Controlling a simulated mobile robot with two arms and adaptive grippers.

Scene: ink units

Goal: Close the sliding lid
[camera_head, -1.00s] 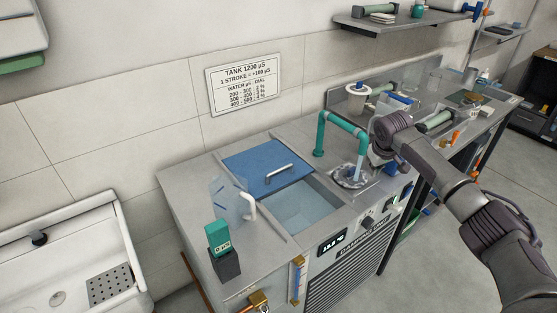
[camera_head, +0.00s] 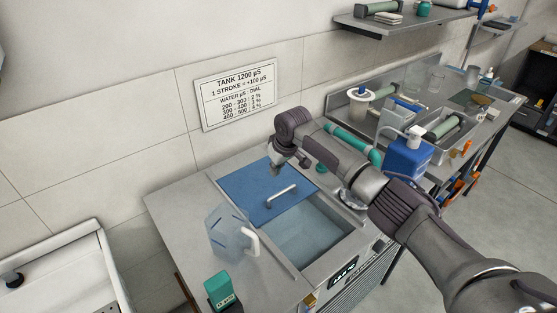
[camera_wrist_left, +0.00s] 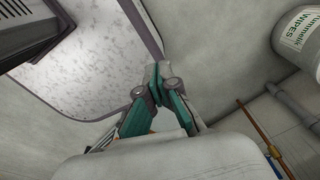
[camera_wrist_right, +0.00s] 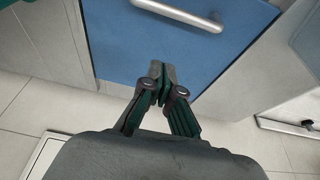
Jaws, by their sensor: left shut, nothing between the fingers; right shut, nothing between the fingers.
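The blue sliding lid (camera_head: 255,190) covers the back part of the tank in the grey counter unit. Its silver bar handle (camera_head: 282,196) is near its front edge. The front part of the tank opening (camera_head: 312,236) is uncovered and shows water. My right gripper (camera_head: 276,168) is above the back of the lid, behind the handle. In the right wrist view the shut, empty right gripper (camera_wrist_right: 161,72) points toward the blue lid (camera_wrist_right: 200,50), with the handle (camera_wrist_right: 180,15) beyond it. My left gripper (camera_wrist_left: 158,72) is shut and empty, outside the head view.
A blue container (camera_head: 408,157) stands to the right. A white sink (camera_head: 60,270) is at the left. A tub of wipes (camera_wrist_left: 300,40) shows in the left wrist view.

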